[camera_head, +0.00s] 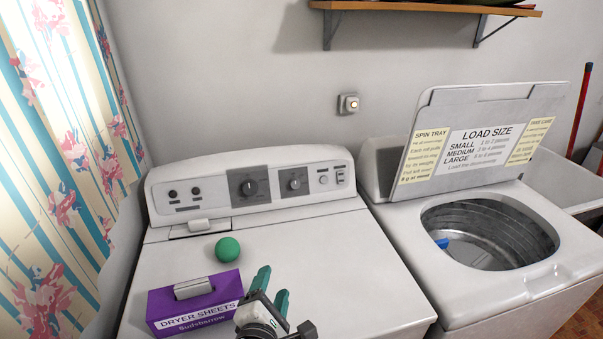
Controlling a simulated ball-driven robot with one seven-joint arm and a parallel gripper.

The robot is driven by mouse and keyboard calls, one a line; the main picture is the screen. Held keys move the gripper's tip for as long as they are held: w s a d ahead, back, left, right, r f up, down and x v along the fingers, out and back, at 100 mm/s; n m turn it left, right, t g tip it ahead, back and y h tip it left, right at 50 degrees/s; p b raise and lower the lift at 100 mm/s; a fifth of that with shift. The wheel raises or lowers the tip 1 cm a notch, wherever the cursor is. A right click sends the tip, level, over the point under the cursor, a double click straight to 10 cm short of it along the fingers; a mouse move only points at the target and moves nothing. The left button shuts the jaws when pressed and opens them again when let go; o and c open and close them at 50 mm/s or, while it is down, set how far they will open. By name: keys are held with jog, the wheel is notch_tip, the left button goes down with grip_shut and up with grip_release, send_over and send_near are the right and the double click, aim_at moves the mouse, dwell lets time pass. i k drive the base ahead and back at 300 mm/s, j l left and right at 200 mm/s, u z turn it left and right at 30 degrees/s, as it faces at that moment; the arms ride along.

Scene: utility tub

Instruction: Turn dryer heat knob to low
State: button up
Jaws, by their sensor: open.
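The dryer (330,258) stands in the middle, with a raised control panel along its back. Two larger dark knobs sit on grey plates: one knob (248,187) left of centre and another knob (294,182) to its right. Their labels are too small to read, so I cannot tell which is the heat knob or its setting. My gripper (271,288) is low in the view over the front of the dryer top, in front of the panel and apart from both knobs. Its two green fingers are open, with nothing seen between them.
A purple dryer sheets box (195,306) and a green ball (228,249) lie on the dryer top, left of my gripper. An open-lidded washer (400,232) stands right. A shelf (425,8) hangs above. The dryer top right of the ball is clear.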

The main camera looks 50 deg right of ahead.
aim_at(294, 183)
jog(key=i+l, duration=0.2)
jog(key=l, duration=0.15)
jog(key=i+l, duration=0.15)
jog(key=l, duration=0.25)
jog(key=i+l, duration=0.2)
jog(key=l, duration=0.15)
